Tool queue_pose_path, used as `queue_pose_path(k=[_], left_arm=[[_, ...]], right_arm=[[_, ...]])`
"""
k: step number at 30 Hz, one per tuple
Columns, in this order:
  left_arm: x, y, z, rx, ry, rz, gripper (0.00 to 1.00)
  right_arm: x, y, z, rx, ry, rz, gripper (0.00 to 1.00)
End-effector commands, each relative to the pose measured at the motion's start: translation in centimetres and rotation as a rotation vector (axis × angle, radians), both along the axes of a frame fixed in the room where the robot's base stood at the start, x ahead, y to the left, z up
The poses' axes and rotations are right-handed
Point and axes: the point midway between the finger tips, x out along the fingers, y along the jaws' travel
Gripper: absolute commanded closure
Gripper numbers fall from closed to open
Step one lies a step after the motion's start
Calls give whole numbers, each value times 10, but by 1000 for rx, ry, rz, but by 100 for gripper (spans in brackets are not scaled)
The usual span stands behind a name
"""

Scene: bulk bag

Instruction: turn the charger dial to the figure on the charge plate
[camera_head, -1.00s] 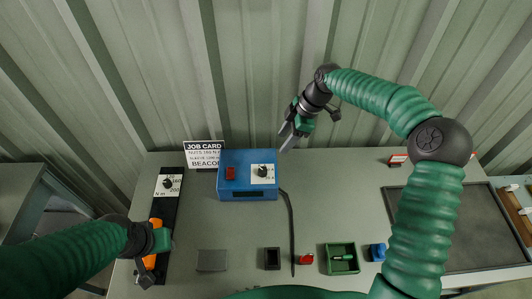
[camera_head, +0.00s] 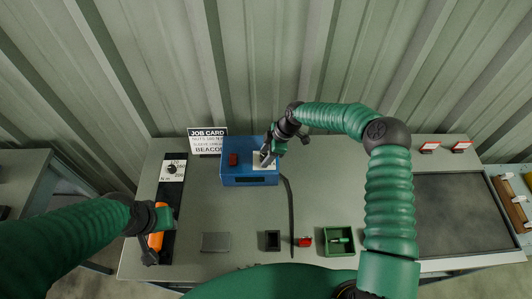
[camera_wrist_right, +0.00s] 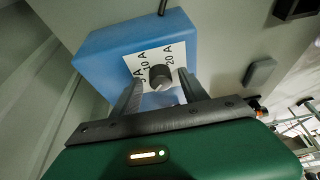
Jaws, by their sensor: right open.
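The blue charger box (camera_head: 250,175) stands at the back of the bench; it also shows in the right wrist view (camera_wrist_right: 105,52). Its dial (camera_wrist_right: 160,76) is a dark round knob on a white plate marked 10 A and 20 A, with a third mark partly hidden. My right gripper (camera_wrist_right: 158,92) is open, its two fingers on either side of the dial; I cannot tell whether they touch it. In the head view my right gripper (camera_head: 267,158) covers the dial. My left gripper (camera_head: 153,245) is at the orange-handled tool (camera_head: 156,239) on the left; its jaws are not clear. I see no separate charge plate.
A job card (camera_head: 207,141) stands left of the charger. A black strip with a torque dial (camera_head: 172,169) lies on the left. A black cable (camera_head: 290,215) runs forward from the charger. A green tray (camera_head: 338,241), a red item (camera_head: 305,242) and a dark box (camera_head: 272,240) sit at the front.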

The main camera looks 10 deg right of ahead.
Motion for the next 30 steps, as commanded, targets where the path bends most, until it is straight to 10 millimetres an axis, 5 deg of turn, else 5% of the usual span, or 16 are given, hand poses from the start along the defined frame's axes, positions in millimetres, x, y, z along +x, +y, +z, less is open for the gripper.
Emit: queue_pose_path(k=[3, 15, 30], left_arm=[[0, 0, 0, 0, 0, 0, 64], [0, 0, 0, 0, 0, 0, 64], [0, 0, -5, 0, 0, 0, 64]], right_arm=[[0, 0, 0, 0, 0, 0, 48], [1, 0, 1, 0, -1, 1, 100], [1, 0, 1, -1, -5, -84, 100]])
